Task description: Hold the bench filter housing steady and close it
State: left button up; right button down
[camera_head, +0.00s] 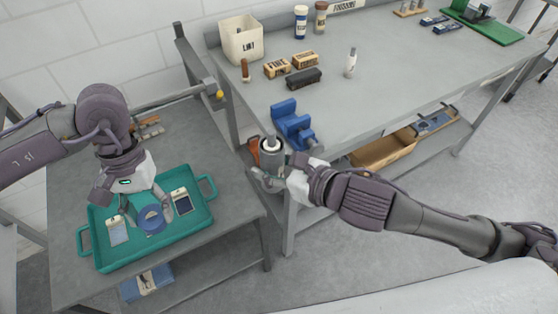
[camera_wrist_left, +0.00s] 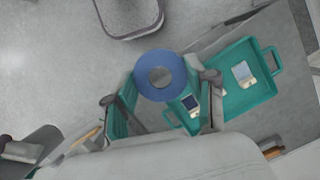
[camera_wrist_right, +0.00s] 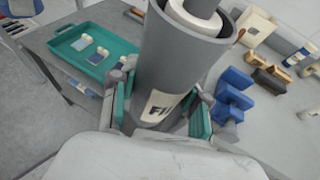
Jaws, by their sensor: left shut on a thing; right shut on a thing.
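The filter housing (camera_head: 271,160) is a grey upright cylinder near the bench's left front corner, open at the top, with a white cartridge (camera_head: 272,143) inside. My right gripper (camera_head: 267,182) is shut around its lower body; the right wrist view shows the housing (camera_wrist_right: 170,62) between the fingers, its label partly hidden. A blue ring-shaped cap (camera_head: 152,219) with a grey centre is between the fingers of my left gripper (camera_head: 153,208), over the teal tray (camera_head: 99,262). The left wrist view shows the cap (camera_wrist_left: 160,58) from its face. The cap is apart from the housing.
A blue vise (camera_head: 292,122) stands on the bench edge beside the housing. A white bin (camera_head: 241,40), boxes and bottles stand farther back.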

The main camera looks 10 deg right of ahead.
pick_arm(q)
notch_tip(320, 180, up, 16)
jog(key=r+n+t+h, duration=0.1)
jog(key=n+t+h, duration=0.15)
jog(key=n, duration=1.15)
send_over(272, 132)
jog(key=shift+w+a+f, duration=0.25)
jog(key=shift+s+d+r, duration=0.1)
jog(key=shift+s, duration=0.1)
jog(key=shift+a+x, duration=0.2)
jog(key=shift+x, duration=0.8)
jog(key=shift+a+x, duration=0.25)
jog(key=shift+x, duration=0.75)
jog(key=shift+w+f, duration=0.1)
jog(key=shift+f, duration=0.1)
